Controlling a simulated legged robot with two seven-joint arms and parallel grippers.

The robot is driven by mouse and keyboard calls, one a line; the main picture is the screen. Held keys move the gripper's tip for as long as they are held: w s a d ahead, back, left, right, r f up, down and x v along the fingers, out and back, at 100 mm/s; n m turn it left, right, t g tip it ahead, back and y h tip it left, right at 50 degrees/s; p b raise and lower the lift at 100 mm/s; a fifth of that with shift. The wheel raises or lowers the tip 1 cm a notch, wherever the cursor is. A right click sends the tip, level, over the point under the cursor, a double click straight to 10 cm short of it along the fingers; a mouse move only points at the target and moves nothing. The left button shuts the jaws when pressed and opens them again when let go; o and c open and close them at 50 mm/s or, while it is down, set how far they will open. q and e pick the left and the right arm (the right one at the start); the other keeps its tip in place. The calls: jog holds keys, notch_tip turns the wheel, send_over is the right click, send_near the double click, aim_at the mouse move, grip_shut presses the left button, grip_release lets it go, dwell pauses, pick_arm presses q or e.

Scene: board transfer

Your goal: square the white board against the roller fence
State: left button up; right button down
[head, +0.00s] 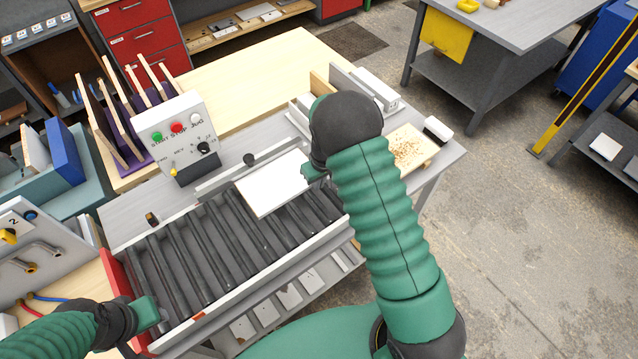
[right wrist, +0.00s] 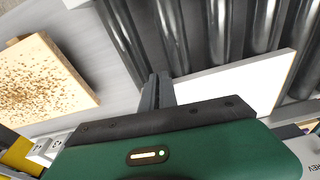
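The white board (head: 273,183) lies flat on the dark rollers of the conveyor (head: 190,250), towards its right end. Its far edge is close to the grey roller fence (head: 222,172); whether they touch along the whole edge I cannot tell. My right gripper (head: 314,173) is at the board's right end, partly hidden by my arm. In the right wrist view its fingers (right wrist: 157,90) look closed together beside the end of the board (right wrist: 238,82), with no board seen between them. My left gripper (head: 150,314) is over the conveyor's near left end, away from the board; its fingers are unclear.
A control box (head: 180,132) with coloured buttons stands behind the fence. A particle-covered panel (head: 408,148) lies to the right, also in the right wrist view (right wrist: 42,82). A white-and-black block (head: 437,130) is near it. The rollers left of the board are clear.

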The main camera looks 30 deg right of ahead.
jog(key=shift+w+a, duration=0.1)
jog(key=shift+s+a, duration=0.1)
jog(key=shift+s, duration=0.8)
notch_tip(320, 180, up, 7)
jog(key=p, duration=0.4)
jog(key=shift+s+p, duration=0.3)
jog(key=shift+p, duration=0.1)
